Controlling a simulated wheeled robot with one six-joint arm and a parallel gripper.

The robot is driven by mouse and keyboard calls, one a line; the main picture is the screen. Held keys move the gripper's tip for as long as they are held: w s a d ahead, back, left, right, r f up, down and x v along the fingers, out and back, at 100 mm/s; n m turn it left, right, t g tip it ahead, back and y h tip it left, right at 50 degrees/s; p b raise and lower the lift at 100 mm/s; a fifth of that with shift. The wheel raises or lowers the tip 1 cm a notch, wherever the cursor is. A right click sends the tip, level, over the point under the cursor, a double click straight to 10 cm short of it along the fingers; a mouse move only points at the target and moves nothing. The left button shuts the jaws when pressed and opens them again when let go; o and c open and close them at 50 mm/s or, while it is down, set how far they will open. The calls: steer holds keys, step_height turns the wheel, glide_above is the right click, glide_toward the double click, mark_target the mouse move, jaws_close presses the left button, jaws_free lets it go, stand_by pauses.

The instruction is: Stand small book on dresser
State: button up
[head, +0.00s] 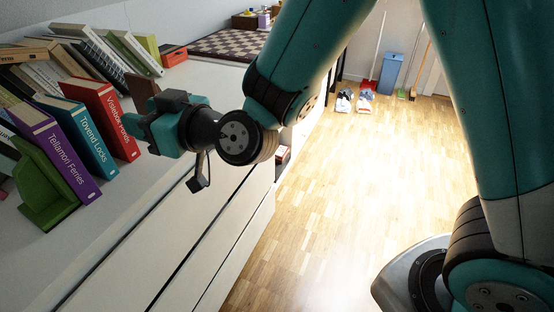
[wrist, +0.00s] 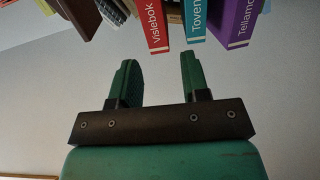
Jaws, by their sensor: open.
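The white dresser top (head: 195,82) carries a row of books. A red book (head: 106,118), a teal book (head: 80,138) and a purple book (head: 58,158) stand upright side by side; their spines also show at the top of the wrist view as red (wrist: 154,25), teal (wrist: 195,20) and purple (wrist: 238,20). I cannot tell which book is the small one. My gripper (head: 140,126) is over the dresser top, just right of the red book. In the wrist view its two green fingers (wrist: 159,75) are apart with nothing between them, below the spines.
A green bookend (head: 45,192) stands at the near end of the row. More books (head: 100,50) lean farther back, and an orange-red object (head: 173,55) is beyond them. A checkered board (head: 230,43) lies at the far end. The wooden floor (head: 320,190) is mostly clear.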

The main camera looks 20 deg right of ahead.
steer(key=s+d+g+h, duration=0.3)
steer(key=s+d+g, duration=0.3)
steer(key=s+d, duration=0.2)
steer(key=s+d+m+g+h, duration=0.1)
steer(key=s+d+g+h, duration=0.3)
steer(key=s, duration=0.9)
steer(key=d+f+g, duration=0.1)
steer(key=d+g, duration=0.1)
steer(key=d, duration=0.2)
steer(key=shift+s+d+m+g+h, duration=0.15)
steer(key=shift+d+m+g+h, duration=0.15)
steer(key=shift+g, duration=0.1)
